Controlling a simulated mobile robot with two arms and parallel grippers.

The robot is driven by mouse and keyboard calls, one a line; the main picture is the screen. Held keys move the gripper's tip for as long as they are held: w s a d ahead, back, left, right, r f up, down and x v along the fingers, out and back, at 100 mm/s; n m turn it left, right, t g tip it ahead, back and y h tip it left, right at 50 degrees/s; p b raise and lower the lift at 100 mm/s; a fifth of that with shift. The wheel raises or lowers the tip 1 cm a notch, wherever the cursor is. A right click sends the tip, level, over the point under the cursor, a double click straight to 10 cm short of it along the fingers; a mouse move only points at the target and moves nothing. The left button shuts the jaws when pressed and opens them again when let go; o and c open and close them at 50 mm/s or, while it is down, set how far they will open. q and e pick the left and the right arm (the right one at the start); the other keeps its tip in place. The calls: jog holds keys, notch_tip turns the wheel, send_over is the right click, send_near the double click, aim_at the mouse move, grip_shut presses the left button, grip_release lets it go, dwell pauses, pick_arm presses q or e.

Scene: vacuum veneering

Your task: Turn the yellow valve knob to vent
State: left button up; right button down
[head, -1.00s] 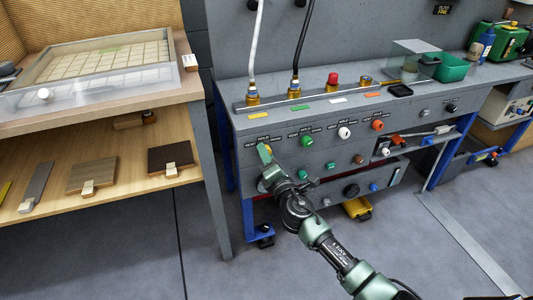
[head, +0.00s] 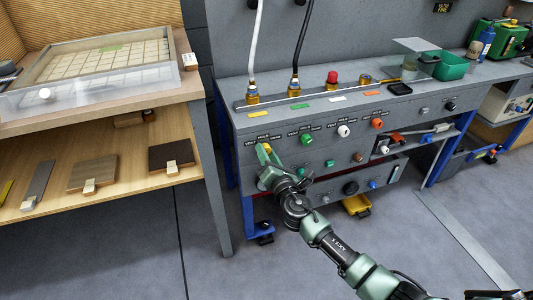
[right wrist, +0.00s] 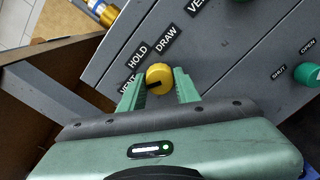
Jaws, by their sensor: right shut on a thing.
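The yellow valve knob (right wrist: 159,77) sits on the grey front panel in the right wrist view, with the labels VENT, HOLD and DRAW around it. A dark pointer mark on it lies toward the VENT label (right wrist: 128,84). My right gripper (right wrist: 160,86) has its two green fingers on either side of the knob, shut on it. In the head view the right gripper (head: 264,155) is at the leftmost knob of the panel, and only a bit of the yellow knob (head: 267,147) shows. My left gripper is not in view.
Green (head: 307,139), white (head: 344,131) and orange (head: 377,123) knobs stand in a row to the right on the same panel. A wooden bench (head: 205,120) with a framed press on top stands at the left. Hoses rise from fittings on the grey bench top.

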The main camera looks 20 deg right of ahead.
jog(key=shift+f, duration=0.1)
jog(key=c, duration=1)
grip_release()
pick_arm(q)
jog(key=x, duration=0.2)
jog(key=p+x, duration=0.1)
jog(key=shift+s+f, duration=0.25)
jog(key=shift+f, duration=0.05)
pick_arm(e)
jog(key=s, duration=0.8)
jog(key=shift+d, duration=0.1)
